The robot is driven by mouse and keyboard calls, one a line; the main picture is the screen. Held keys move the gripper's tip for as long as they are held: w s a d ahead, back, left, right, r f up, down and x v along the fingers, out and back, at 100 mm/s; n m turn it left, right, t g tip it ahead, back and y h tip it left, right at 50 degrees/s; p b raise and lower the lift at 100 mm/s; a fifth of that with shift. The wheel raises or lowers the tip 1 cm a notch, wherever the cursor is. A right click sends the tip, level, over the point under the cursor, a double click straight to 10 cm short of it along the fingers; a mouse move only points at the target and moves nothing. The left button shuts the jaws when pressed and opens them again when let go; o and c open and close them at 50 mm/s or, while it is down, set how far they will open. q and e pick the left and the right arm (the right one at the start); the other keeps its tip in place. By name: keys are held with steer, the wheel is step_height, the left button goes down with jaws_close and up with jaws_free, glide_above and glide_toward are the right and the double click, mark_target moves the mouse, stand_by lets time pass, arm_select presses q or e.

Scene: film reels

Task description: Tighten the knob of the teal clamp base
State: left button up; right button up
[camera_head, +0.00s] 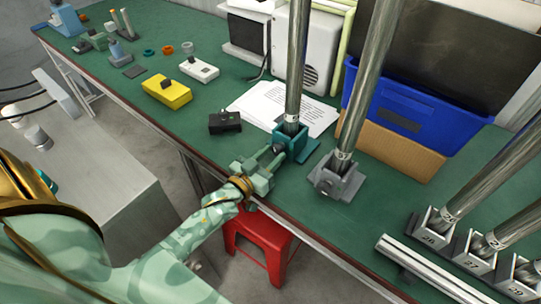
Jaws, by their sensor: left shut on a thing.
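The teal clamp base (292,137) stands on the green table near its front edge. A tall metal pole (297,60) rises upright from its socket. The clamp's knob is at its front left side, mostly hidden by my gripper. My left gripper (274,156) reaches in from the lower left and is shut on the knob. My right gripper is not in view.
A grey clamp base (337,180) with a leaning pole stands just right. A black box (225,122), a yellow box (167,92) and paper sheets (290,105) lie nearby. A blue bin (390,115) stands behind. Numbered clamps (436,226) hold poles at right. A red stool (262,240) stands below.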

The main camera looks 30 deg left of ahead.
arm_select(q)
steer(key=m+p, duration=0.1)
steer(key=m, duration=0.1)
steer(key=shift+r+m, duration=0.1)
steer(key=shift+m, duration=0.2)
steer(key=shift+m+p, duration=0.65)
steer(key=shift+m, duration=1.25)
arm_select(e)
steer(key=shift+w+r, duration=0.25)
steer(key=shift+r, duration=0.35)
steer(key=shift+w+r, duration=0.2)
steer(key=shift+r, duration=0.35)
arm_select(q)
steer(key=o, duration=1)
steer(key=s+a+p, duration=0.1)
steer(key=s+p, duration=0.1)
steer(key=s, duration=1.4)
steer(key=shift+s+a+p, duration=0.15)
steer(key=shift+a+p, duration=0.05)
steer(key=shift+p, duration=0.2)
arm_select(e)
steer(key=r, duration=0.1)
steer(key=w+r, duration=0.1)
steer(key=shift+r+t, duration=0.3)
